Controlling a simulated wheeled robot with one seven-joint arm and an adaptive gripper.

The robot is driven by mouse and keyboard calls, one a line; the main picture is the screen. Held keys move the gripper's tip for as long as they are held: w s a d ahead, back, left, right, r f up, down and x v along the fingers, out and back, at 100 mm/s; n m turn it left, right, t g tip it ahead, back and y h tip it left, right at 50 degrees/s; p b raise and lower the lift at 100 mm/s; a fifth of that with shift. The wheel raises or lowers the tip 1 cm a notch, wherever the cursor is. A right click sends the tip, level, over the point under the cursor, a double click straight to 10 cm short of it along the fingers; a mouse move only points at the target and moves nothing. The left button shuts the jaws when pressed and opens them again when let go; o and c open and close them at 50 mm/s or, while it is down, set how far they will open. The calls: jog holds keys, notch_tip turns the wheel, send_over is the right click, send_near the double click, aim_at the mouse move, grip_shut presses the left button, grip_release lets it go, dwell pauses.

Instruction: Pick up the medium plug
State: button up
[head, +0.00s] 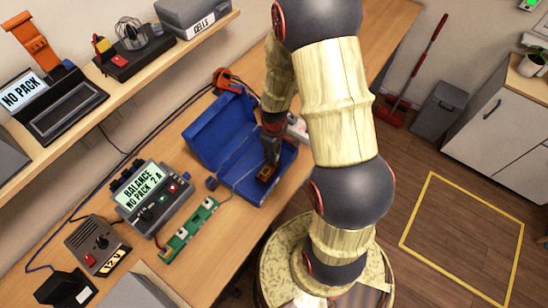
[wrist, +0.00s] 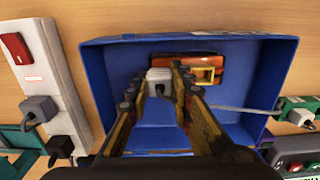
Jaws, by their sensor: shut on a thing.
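A light grey plug (wrist: 160,76) sits between my fingertips in the wrist view. My gripper (wrist: 174,78) is shut on it. I take it for the medium plug, though its size is hard to judge. In the head view my gripper (head: 269,158) points down at the open blue case (head: 240,186), and the plug is hidden there. On the white power strip (wrist: 45,70) in the wrist view, a grey plug (wrist: 40,109) and a black plug (wrist: 60,147) are seated.
An orange object (wrist: 180,66) lies inside the blue case, past my fingertips. A grey cable (wrist: 235,108) crosses the case's right wall towards a green board (wrist: 298,112). A balance charger (head: 152,197) and a 12 V supply (head: 97,244) stand to the left.

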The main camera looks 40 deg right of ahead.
jog(key=shift+r, duration=0.1)
jog(key=shift+r, duration=0.45)
notch_tip(320, 180, up, 2)
jog(key=shift+r, duration=0.25)
jog(key=s+a+r+p, duration=0.1)
jog(key=s+a+r, duration=0.5)
jog(key=s+r, duration=0.3)
jog(key=shift+s+r, duration=0.2)
jog(key=shift+s, duration=1.65)
